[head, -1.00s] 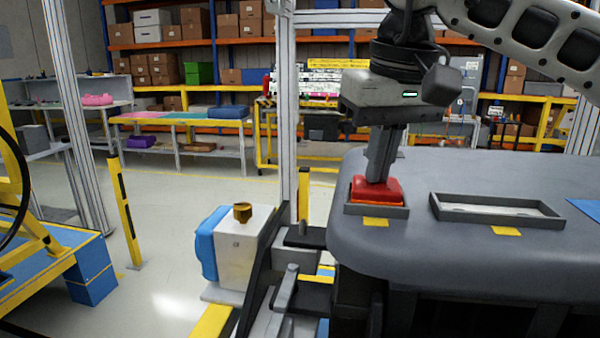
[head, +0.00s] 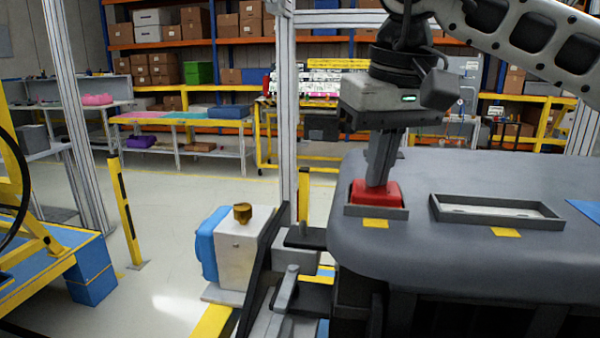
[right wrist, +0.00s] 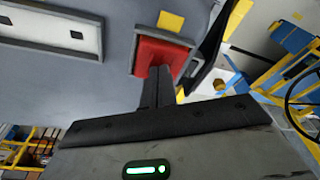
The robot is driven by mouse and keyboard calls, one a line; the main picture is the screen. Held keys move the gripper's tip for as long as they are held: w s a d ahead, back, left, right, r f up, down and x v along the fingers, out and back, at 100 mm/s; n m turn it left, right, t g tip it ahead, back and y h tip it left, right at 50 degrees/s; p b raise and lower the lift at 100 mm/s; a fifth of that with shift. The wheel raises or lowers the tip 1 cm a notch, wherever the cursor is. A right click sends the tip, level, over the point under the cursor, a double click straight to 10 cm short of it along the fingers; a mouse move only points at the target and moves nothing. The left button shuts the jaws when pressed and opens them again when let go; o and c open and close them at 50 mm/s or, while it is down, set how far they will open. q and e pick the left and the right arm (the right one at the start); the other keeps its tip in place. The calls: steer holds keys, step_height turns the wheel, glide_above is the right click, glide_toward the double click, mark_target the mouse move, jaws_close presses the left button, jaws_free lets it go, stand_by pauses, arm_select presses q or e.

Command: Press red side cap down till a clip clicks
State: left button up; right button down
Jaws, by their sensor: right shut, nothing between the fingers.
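The red side cap (head: 364,196) sits in a small grey frame (head: 404,213) at the near left part of the dark grey dashboard module (head: 450,270). It also shows in the right wrist view (right wrist: 178,55). My right gripper (head: 377,186) points down with its fingers shut and empty, and its tips are on the top of the cap. In the right wrist view the shut fingers (right wrist: 156,75) reach the near edge of the cap. The fingers hide part of the cap. My left gripper is not in view.
A second grey frame (head: 550,220), an open rectangle with a pale inside, lies to the right on the module. A yellow label (head: 375,223) is in front of the cap. A white box with a brass knob (head: 242,213) stands left of the module.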

step_height(320, 180, up, 4)
steer(key=p, duration=0.3)
steer(key=shift+r+p, duration=0.2)
steer(key=shift+p, duration=0.1)
step_height(320, 180, up, 2)
steer(key=shift+r+p, duration=0.2)
steer(key=shift+p, duration=0.85)
arm_select(q)
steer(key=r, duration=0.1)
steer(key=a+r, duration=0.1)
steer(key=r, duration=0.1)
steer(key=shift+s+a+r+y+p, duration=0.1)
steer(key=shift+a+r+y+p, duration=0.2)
steer(key=shift+p, duration=0.1)
arm_select(e)
steer(key=shift+r, duration=0.6)
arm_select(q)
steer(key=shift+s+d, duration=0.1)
